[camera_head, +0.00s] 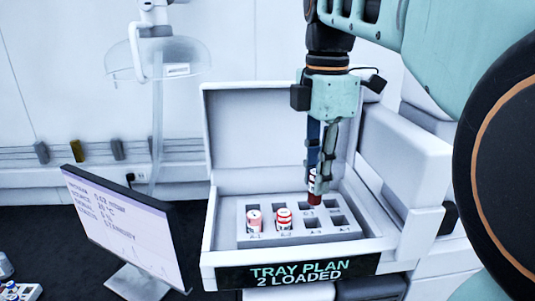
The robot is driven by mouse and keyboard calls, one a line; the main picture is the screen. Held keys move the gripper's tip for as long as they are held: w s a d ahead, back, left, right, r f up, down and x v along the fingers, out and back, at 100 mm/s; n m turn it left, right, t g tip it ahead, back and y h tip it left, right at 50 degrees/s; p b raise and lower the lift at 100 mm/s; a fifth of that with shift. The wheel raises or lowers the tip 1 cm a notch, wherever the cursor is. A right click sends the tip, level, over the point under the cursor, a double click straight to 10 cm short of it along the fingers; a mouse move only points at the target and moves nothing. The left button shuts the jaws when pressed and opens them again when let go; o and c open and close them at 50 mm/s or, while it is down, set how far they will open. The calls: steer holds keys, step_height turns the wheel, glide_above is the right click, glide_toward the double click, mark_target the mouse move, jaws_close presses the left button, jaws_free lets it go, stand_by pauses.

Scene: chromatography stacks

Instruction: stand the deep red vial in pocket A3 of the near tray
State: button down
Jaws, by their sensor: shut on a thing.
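The tray (244,233) is a pale block with two rows of pockets inside an open white case. A pale red vial (254,220) stands in the front-left pocket, and a red vial with a white band (284,219) stands beside it. The front pockets to their right look empty. The held vial shows in front of the third column; I cannot tell its exact height above the tray.
The case's raised lid (250,130) stands behind the tray. A sign (300,270) on the case front reads "TRAY PLAN 2 LOADED". A monitor (125,230) stands at left. Several vials (12,290) show at the lower left corner. White equipment (405,160) borders the right.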

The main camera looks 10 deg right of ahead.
mark_target(314, 205)
steer(key=shift+w+f, duration=0.1)
steer(key=shift+w, duration=0.1)
steer(key=shift+s+f+b, duration=0.15)
steer(key=shift+f+b, duration=0.35)
steer(key=shift+b, duration=0.15)
step_height(314, 205, down, 3)
steer(key=b, duration=0.3)
steer(key=shift+r+p, duration=0.1)
steer(key=shift+p, duration=0.3)
steer(key=shift+f, duration=0.2)
steer(key=shift+f+b, duration=0.95)
steer(key=shift+f, duration=0.2)
steer(key=shift+f, duration=0.1)
steer(key=shift+f+b, duration=0.35)
steer(key=shift+f, duration=0.2)
